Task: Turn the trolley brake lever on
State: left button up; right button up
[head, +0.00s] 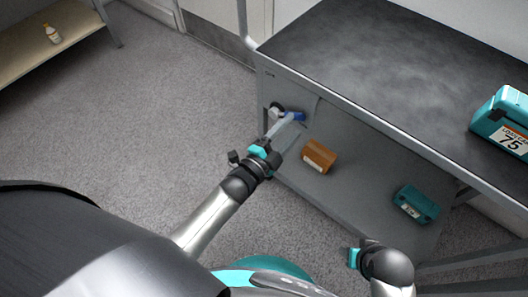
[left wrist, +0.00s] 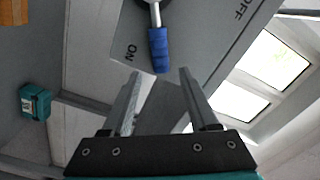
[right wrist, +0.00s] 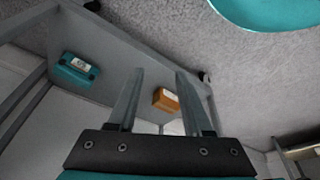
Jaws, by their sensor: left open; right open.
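The trolley brake lever has a blue grip (head: 295,116) and sits on the trolley's end panel in the head view. In the left wrist view its blue grip (left wrist: 158,50) points down in the picture, close beside the ON label (left wrist: 131,52); the OFF label (left wrist: 239,11) is farther off at upper right. My left gripper (head: 287,122) is open at the lever. Its fingertips (left wrist: 160,72) stand on either side of the grip's free end, with gaps visible. My right gripper (right wrist: 156,72) is open and empty, away from the lever; its fingers are not clear in the head view.
The trolley's dark top (head: 370,60) carries a teal box marked 75 (head: 505,120). Its lower shelf holds a brown box (head: 319,156) and a teal box (head: 416,204). A bench (head: 75,40) with a small bottle (head: 52,34) stands upper left. The floor between is clear.

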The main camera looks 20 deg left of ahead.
pick_arm(q)
jog(key=p+v, duration=0.3)
jog(key=v, duration=0.9)
jog(key=shift+s, duration=0.15)
pick_arm(e)
jog(key=s+d+f, duration=0.1)
jog(key=s+f, duration=0.2)
jog(key=f, duration=0.3)
jog(key=shift+s+g, duration=0.2)
jog(key=shift+g, duration=0.2)
jog(key=shift+f, duration=0.1)
